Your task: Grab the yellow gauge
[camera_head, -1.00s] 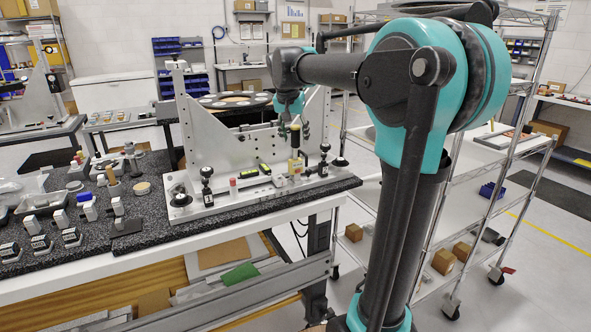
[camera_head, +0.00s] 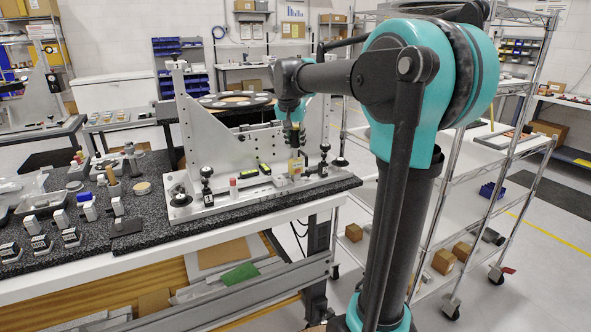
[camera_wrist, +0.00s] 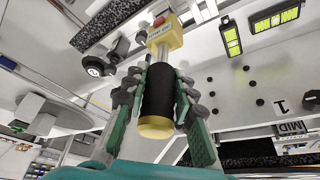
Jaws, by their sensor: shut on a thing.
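The yellow gauge has a black cylindrical handle with a gold end cap and a yellow block at its other end (camera_wrist: 165,35). In the head view its yellow block (camera_head: 296,166) shows upright at the plate on the bench, below my gripper (camera_head: 293,125). In the wrist view my gripper (camera_wrist: 163,74) has its green-backed fingers on both sides of the black handle, shut on it. The yellow block lies beyond the fingertips. Whether the gauge still touches the plate cannot be told.
A light metal fixture plate (camera_head: 225,204) with an upright bracket (camera_head: 215,140) stands around the gauge. Black knobs (camera_head: 207,185), a red-capped white cylinder (camera_head: 233,187) and a black-and-yellow piece (camera_head: 265,169) are close by. Small parts crowd the dark bench top at left.

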